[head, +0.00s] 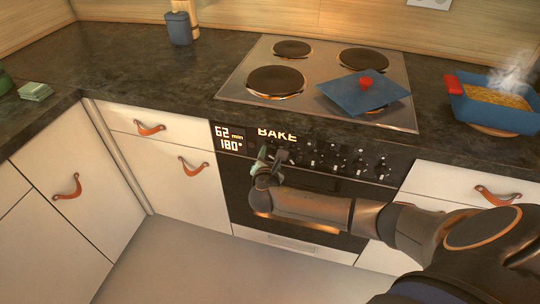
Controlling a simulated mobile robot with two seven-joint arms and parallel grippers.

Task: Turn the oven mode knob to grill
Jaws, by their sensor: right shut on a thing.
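The oven (300,196) is built in under the hob, with a dark front panel. Its display (229,139) reads 62 min and 180°, and the mode label (277,133) reads BAKE. My right gripper (271,157) is at the left end of the knob row, just below the word BAKE, shut on the oven mode knob. The fingers and wrist hide most of this knob, so its pointer angle cannot be told. My right arm comes in from the lower right across the oven door. My left gripper is not in view.
More black knobs (334,156) sit close by to the right. Above are the hob (233,102), a blue lid (343,93) with a red knob, and a steaming blue dish (498,117) at right. White drawers with leather pulls (193,167) flank the oven. The floor ahead is clear.

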